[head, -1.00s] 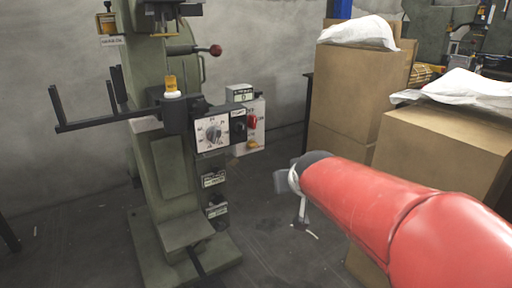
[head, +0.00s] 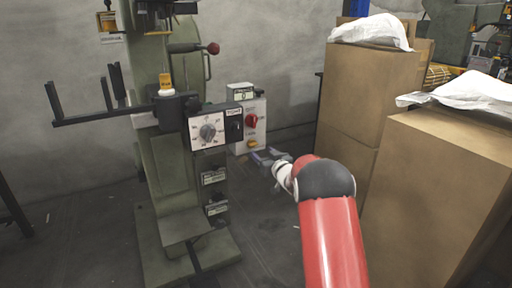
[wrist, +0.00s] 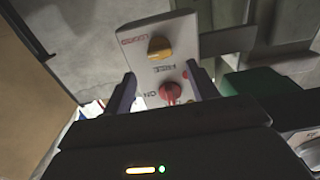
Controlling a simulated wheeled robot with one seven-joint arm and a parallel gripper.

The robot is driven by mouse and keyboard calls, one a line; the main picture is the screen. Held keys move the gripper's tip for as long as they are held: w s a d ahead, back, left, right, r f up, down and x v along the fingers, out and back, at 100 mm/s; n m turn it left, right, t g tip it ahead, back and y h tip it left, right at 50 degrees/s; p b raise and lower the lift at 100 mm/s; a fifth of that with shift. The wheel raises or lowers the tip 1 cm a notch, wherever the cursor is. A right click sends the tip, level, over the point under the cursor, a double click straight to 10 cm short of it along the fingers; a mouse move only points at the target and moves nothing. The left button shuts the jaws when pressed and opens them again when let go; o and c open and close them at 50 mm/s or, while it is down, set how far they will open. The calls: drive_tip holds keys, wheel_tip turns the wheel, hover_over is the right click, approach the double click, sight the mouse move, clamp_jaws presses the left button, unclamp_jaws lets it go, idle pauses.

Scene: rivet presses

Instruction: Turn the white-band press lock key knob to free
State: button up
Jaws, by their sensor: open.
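The lock key knob is a yellow knob (head: 252,143) low on a white panel (head: 243,148) on the right side of the green press (head: 165,165). In the wrist view the yellow knob (wrist: 160,47) sits between the words LOCKED and FREE; I cannot tell which one it points to. My gripper (head: 268,157) is just right of and below the panel in the head view. In the wrist view my gripper (wrist: 160,76) is open and empty, its two fingers apart in front of the panel. The yellow knob appears beyond the fingertips, not between them.
A red knob (wrist: 170,92) marked ON is on the same panel and shows between my fingers. A dial box (head: 208,130) is left of the panel. Cardboard boxes (head: 440,185) stand close on the right. The floor before the press is clear.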

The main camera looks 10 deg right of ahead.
sight(255, 146)
drive_tip(key=x, duration=0.6)
drive_tip(key=shift+w+a+p, duration=0.1)
drive_tip(key=shift+w+p, duration=0.3)
drive_tip(key=c, duration=1)
